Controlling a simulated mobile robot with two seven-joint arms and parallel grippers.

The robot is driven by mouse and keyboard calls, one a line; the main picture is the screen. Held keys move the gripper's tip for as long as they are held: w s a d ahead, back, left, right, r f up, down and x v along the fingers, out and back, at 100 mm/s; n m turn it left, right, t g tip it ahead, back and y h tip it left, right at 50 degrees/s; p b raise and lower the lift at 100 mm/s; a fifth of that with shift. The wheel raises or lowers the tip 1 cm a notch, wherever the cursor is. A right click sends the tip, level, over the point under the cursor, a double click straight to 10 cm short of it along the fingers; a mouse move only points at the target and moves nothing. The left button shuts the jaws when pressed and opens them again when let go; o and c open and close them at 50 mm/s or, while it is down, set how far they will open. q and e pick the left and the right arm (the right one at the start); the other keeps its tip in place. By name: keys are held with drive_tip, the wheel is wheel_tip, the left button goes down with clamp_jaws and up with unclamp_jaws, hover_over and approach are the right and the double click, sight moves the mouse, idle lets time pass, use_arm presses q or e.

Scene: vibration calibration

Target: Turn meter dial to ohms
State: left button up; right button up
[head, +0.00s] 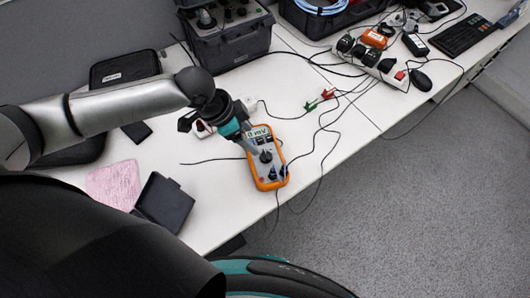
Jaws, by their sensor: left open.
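An orange and grey multimeter (269,177) lies on the white table near its front edge. Its display (260,133) reads what looks like "0 mV". The dark round dial (266,156) sits in the middle of its face; its exact pointing is too small to read. My left gripper (243,142) reaches in from the left, with its fingertips over the upper left part of the meter, close to the display and a little away from the dial. It is open and holds nothing that I can see. My right gripper does not show.
Black and thin cables run from the meter across the white table (225,187). Red and green clips (318,100) lie behind it to the right. A grey case (232,45) stands at the back. A pink cloth (113,184) and black wallet-like item (164,202) lie front left.

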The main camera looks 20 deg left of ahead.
sight(266, 154)
use_arm(q)
drive_tip(key=b+x, duration=0.2)
drive_tip(key=x, duration=0.7)
drive_tip(key=shift+f, duration=0.4)
drive_tip(key=shift+w+d+f, duration=0.15)
drive_tip(key=shift+d+f, duration=0.1)
drive_tip(key=shift+f, duration=0.25)
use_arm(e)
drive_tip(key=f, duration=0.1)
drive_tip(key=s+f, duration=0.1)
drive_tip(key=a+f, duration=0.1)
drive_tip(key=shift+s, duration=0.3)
use_arm(q)
drive_tip(key=shift+c, duration=0.2)
clamp_jaws()
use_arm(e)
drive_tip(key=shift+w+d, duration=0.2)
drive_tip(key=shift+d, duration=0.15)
